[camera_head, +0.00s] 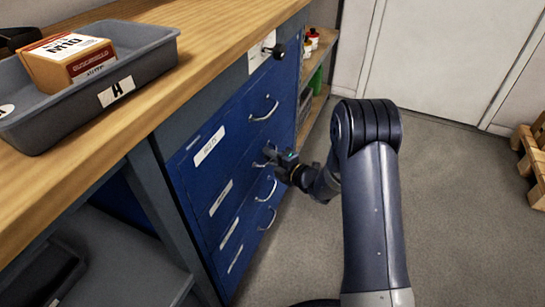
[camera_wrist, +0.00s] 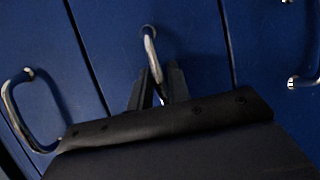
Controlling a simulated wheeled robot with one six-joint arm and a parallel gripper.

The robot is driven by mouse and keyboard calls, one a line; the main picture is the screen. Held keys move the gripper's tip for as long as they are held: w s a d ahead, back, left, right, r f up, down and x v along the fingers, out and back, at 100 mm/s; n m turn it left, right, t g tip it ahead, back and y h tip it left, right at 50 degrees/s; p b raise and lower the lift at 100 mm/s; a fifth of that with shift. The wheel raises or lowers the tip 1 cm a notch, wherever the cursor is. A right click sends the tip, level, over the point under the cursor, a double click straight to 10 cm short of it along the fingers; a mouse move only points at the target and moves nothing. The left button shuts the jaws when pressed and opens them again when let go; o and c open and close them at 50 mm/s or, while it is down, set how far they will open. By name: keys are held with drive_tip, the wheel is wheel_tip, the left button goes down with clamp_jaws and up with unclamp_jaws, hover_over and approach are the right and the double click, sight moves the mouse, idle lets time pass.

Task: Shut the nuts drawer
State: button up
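A blue drawer cabinet (camera_head: 189,168) stands under the bench, with several drawers stacked in it. The top drawer's label (camera_head: 208,145) is too blurred to read surely, and so are the lower labels. I cannot tell by the writing which drawer is the nuts drawer. My gripper (camera_head: 272,156) is at the handle of the second drawer from the top. In the wrist view, that metal handle (camera_wrist: 150,45) runs between the two dark fingers, which look closed on it. The drawer fronts look nearly flush; I see no clear open gap.
A grey tray (camera_head: 150,48) with an orange-brown box (camera_head: 70,62) sits on the wooden bench top (camera_head: 215,40). A small shelf with bottles (camera_head: 312,38) stands beyond the cabinet. A wooden pallet (camera_head: 530,160) lies at the right. The floor (camera_head: 455,215) between is clear.

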drive_tip(key=shift+o, duration=1.3)
drive_tip(key=shift+d, duration=0.15)
drive_tip(key=p+v, duration=0.3)
drive_tip(key=v, duration=0.7)
drive_tip(key=shift+s+d, duration=0.2)
drive_tip(key=shift+s, duration=0.1)
drive_tip(key=b+x, duration=0.3)
drive_tip(key=x, duration=0.7)
drive_tip(key=shift+w+a+f, duration=0.15)
drive_tip(key=shift+w+a, duration=0.05)
drive_tip(key=shift+d, duration=0.35)
drive_tip(key=shift+s+d, duration=0.3)
drive_tip(key=shift+d, duration=0.4)
drive_tip(key=shift+s+d, duration=0.25)
drive_tip(key=shift+d, duration=0.4)
